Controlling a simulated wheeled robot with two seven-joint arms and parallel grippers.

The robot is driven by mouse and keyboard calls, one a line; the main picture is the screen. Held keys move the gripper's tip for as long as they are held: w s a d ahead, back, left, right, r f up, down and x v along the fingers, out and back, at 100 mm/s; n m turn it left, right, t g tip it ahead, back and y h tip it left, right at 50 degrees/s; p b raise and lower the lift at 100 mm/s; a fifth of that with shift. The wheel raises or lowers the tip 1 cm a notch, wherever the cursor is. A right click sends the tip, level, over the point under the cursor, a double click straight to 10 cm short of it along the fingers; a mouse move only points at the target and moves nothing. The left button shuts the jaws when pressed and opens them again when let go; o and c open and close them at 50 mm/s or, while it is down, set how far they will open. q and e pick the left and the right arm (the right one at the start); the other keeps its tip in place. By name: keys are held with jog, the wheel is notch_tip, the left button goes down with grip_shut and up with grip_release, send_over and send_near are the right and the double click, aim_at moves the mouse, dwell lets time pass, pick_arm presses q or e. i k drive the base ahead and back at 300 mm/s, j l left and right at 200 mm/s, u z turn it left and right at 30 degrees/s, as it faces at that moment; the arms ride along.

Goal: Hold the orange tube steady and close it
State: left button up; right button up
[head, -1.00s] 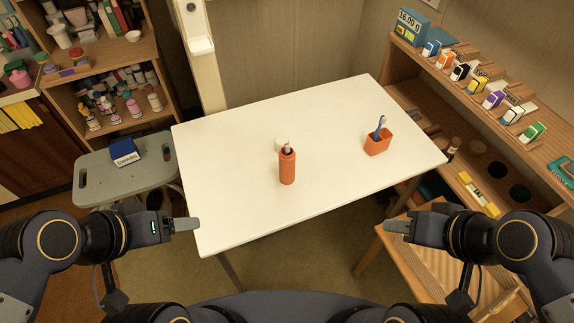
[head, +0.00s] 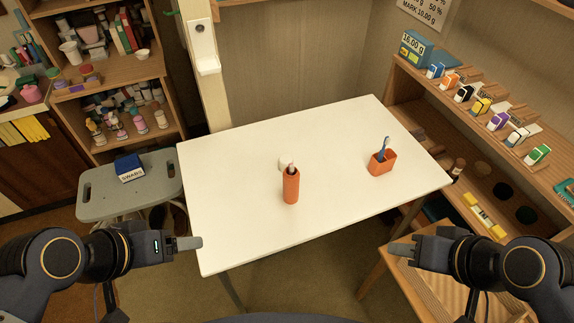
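The orange tube (head: 291,188) stands upright near the middle of the white table (head: 240,225). Something dark and pinkish shows at its open top. A small white cap-like piece (head: 284,162) is just behind the tube; I cannot tell if it touches it. My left gripper (head: 190,243) is off the table's left front edge, well apart from the tube. My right gripper (head: 400,250) is off the front right edge, also apart from it. Each gripper shows side-on as one grey finger shape, with nothing seen in it. The finger gap is hidden.
An orange cup (head: 389,167) with a blue toothbrush (head: 384,147) stands on the table's right part. A grey stool (head: 105,192) with a blue swabs box (head: 129,167) is at left. Shelves flank the table on both sides. The table's left and front areas are bare.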

aim_at(291, 184)
jog(key=j+z, duration=0.45)
jog(key=k+j+z, duration=0.15)
jog(key=j+z, duration=1.2)
jog(key=k+j+z, duration=0.1)
jog(key=j+z, duration=0.35)
jog(key=k+j+z, duration=0.2)
jog(key=j+z, duration=0.3)
jog(key=k+j+z, duration=0.25)
jog(key=j+z, duration=0.2)
